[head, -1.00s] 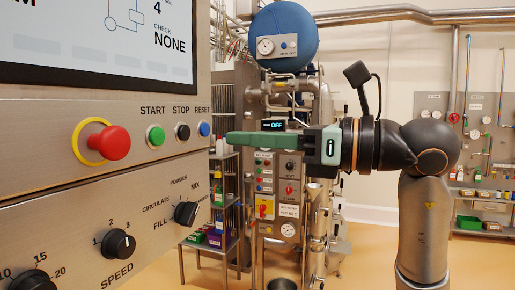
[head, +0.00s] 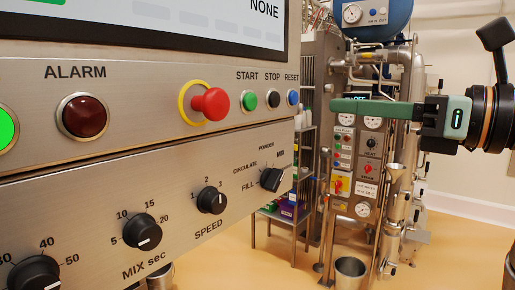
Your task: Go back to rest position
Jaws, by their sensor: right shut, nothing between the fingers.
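My right gripper (head: 345,105) reaches in from the right in the head view. Its green fingers are shut, with nothing between them. The fingertips point left and stand apart from the control panel, to the right of the blue RESET button (head: 293,97). The panel (head: 110,195) also carries a black STOP button (head: 273,99), a green START button (head: 249,101) and a red emergency stop (head: 210,104) with a yellow ring. My left gripper is not in the picture.
Black knobs for MIX sec (head: 142,232), SPEED (head: 211,200) and fill mode (head: 271,179) stick out of the panel. A steel machine (head: 365,165) with a blue tank (head: 372,14) stands behind the gripper. A steel bucket (head: 350,272) stands on the floor. Open floor shows at the right.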

